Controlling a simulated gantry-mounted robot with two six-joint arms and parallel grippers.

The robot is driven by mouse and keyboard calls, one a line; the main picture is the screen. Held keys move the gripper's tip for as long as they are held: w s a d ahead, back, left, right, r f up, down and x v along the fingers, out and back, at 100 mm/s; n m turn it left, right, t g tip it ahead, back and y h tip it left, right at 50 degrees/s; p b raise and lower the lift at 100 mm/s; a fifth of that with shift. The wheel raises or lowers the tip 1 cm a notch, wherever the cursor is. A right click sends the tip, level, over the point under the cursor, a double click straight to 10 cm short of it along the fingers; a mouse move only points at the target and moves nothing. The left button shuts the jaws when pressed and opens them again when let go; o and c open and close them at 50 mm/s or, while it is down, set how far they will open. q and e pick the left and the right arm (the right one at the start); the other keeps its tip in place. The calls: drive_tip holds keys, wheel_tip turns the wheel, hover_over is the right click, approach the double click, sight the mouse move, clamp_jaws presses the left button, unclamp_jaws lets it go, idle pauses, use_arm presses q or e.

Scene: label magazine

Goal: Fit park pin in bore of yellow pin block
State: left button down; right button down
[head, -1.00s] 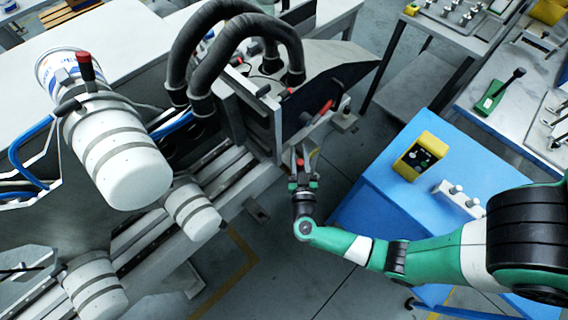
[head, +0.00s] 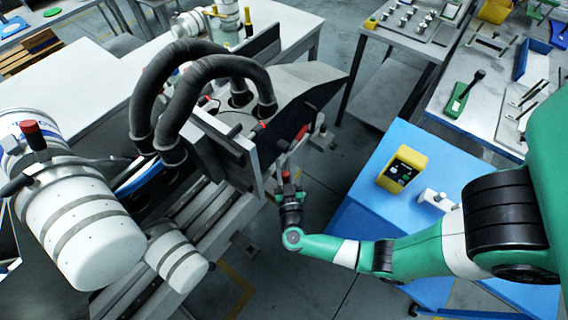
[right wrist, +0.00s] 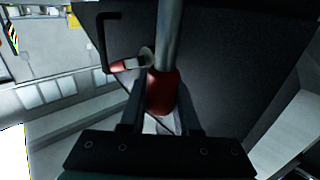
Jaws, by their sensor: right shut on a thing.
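My right gripper (head: 287,177) is beside the grey machine. In the right wrist view it (right wrist: 160,100) is shut on a red grip with a grey shaft, which I take for the park pin (right wrist: 162,92). The shaft points away from the gripper, up the picture. In the head view only a little red of the pin (head: 286,174) shows. Which thing is the yellow pin block I cannot tell for sure; a small yellow block (head: 371,22) sits on the back table, and no bore can be made out. My left gripper is not in view.
The grey machine (head: 305,75) has a dark side plate close to my gripper, and a red-tipped lever (head: 302,132). Black hoses (head: 190,62) arch over it. Floor is free between cart and machine.

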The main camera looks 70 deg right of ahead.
wheel_tip(320, 180, down, 3)
drive_tip(key=shift+f+b, duration=0.2)
drive_tip(key=shift+b, duration=0.75)
drive_tip(key=shift+p, duration=0.55)
idle(0.7)
drive_tip(key=shift+f+b, duration=3.05)
drive_tip(key=shift+f, duration=0.9)
drive_tip(key=c, duration=0.6)
unclamp_jaws()
drive_tip(key=shift+o, duration=0.2)
drive_tip(key=p+v, duration=0.1)
drive_tip(key=v, duration=1)
drive_tip(key=shift+a+p, duration=0.25)
drive_tip(key=shift+p, duration=0.15)
drive_tip(key=shift+s, duration=0.1)
